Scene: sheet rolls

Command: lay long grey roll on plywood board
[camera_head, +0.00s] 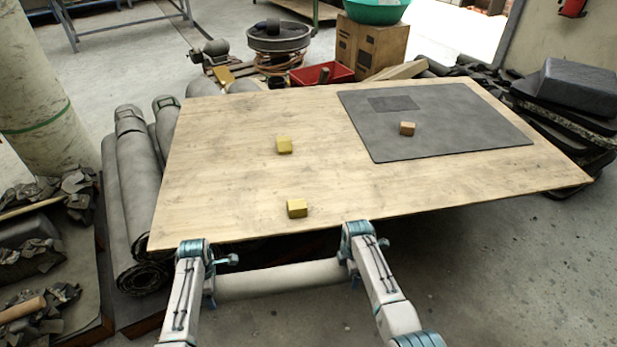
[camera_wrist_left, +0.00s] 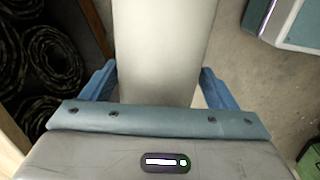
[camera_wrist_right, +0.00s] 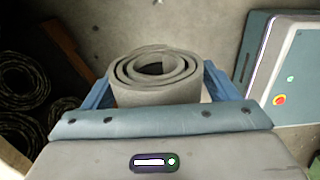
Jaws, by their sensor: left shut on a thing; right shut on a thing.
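The long grey roll (camera_head: 282,280) hangs level in front of the near edge of the plywood board (camera_head: 225,170), lower than the board's top. My left gripper (camera_head: 213,284) is shut on its left part; in the left wrist view the roll (camera_wrist_left: 165,50) passes between the fingers (camera_wrist_left: 160,82). My right gripper (camera_head: 352,270) is shut on it near the right end; the right wrist view shows the roll's spiral end (camera_wrist_right: 155,70) between the fingers (camera_wrist_right: 155,88). The fingertips are mostly hidden in the head view.
The board's left and middle are otherwise bare.

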